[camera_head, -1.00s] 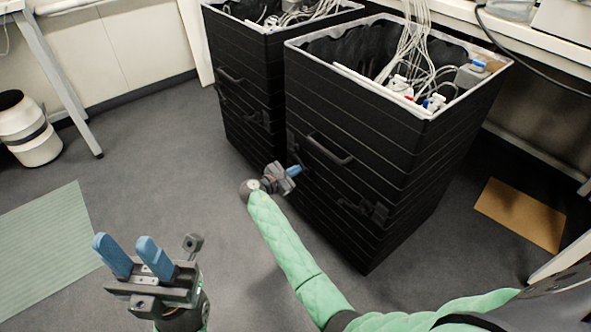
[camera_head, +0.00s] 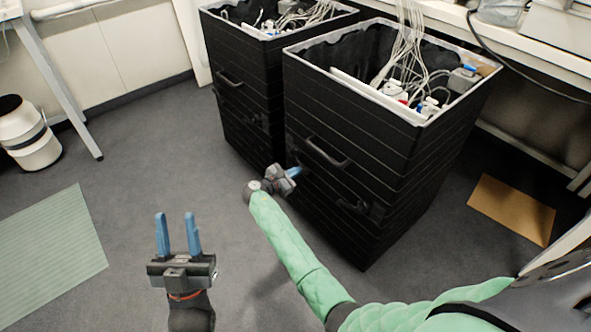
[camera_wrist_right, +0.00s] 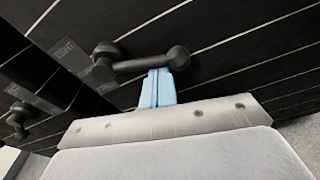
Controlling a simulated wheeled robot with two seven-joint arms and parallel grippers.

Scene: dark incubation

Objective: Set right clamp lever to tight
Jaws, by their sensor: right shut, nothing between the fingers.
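A dark lever with rounded ends (camera_wrist_right: 140,63) sits on a black striped box face in the right wrist view. My right gripper (camera_wrist_right: 158,88) has its blue fingers together, with nothing between them. The fingertips are at the lever's bar near its right end; I cannot tell whether they touch. In the head view the right gripper (camera_head: 294,173) is at the near left edge of the right black box (camera_head: 400,190), and the lever there is mostly hidden. My left gripper (camera_head: 178,236) is open and empty above the floor, away from the boxes.
The right box has a handle (camera_head: 328,153) and a dark fitting below it. Another black box (camera_head: 235,100) stands close at its left. Cables fill both box tops. A second dark lever (camera_wrist_right: 17,120) shows at the wrist view's left.

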